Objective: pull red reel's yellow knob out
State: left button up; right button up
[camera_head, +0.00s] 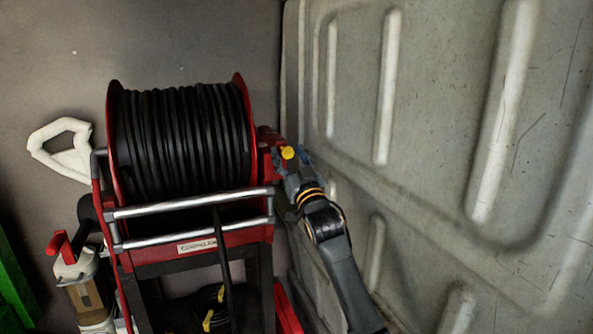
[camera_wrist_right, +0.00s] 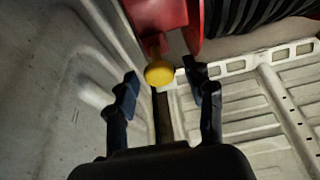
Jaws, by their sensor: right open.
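The red reel (camera_head: 243,110) stands upright on its frame, wound with black hose (camera_head: 180,140). Its yellow knob (camera_head: 288,153) sticks out at the reel's right side, by the grey wall. In the right wrist view the yellow knob (camera_wrist_right: 159,72) hangs below a red housing (camera_wrist_right: 158,17). My right gripper (camera_head: 285,160) is at the knob in the head view. In the wrist view my right gripper (camera_wrist_right: 164,88) is open, with one finger on each side of the knob and clear gaps to both. My left gripper is not in view.
A ribbed grey wall panel (camera_head: 430,110) stands close on the right of my right arm. Silver bars (camera_head: 190,203) cross the reel's front. A white handle (camera_head: 62,148), a red-handled tool (camera_head: 75,265) and a green object (camera_head: 15,285) are at the left.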

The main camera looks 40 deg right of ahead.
jog(key=v, duration=1.1)
jog(key=w+a+f+g+y, duration=0.1)
jog(key=w+f+g, duration=0.1)
jog(key=f, duration=0.7)
jog(key=w+f+g, duration=0.2)
jog(key=f, duration=0.7)
jog(key=s+a+f+n+g+y, duration=0.1)
jog(key=s+a+f+g, duration=0.1)
jog(key=f, duration=1)
jog(key=s+a+f+n+g+y, duration=0.1)
jog(key=s+a+f+g, duration=0.1)
jog(key=f, duration=1)
jog(key=s+a+f+n+g+y, duration=0.1)
jog(key=s+a+f+g, duration=0.2)
jog(key=s+f, duration=0.6)
jog(key=s+a+f+g, duration=0.2)
jog(key=s+f, duration=0.3)
jog(key=f, duration=0.8)
jog(key=s+a+f+g, duration=0.2)
jog(key=s+f, duration=0.3)
jog(key=s, duration=0.7)
jog(key=s+a+f+n+g, duration=0.1)
jog(key=s+f, duration=0.5)
jog(key=s, duration=0.6)
jog(key=s+a+f+n+g+y, duration=0.1)
jog(key=s+a+f+g, duration=0.3)
jog(key=s, duration=0.9)
jog(key=shift+f+g, duration=0.4)
jog(key=shift+f, duration=0.5)
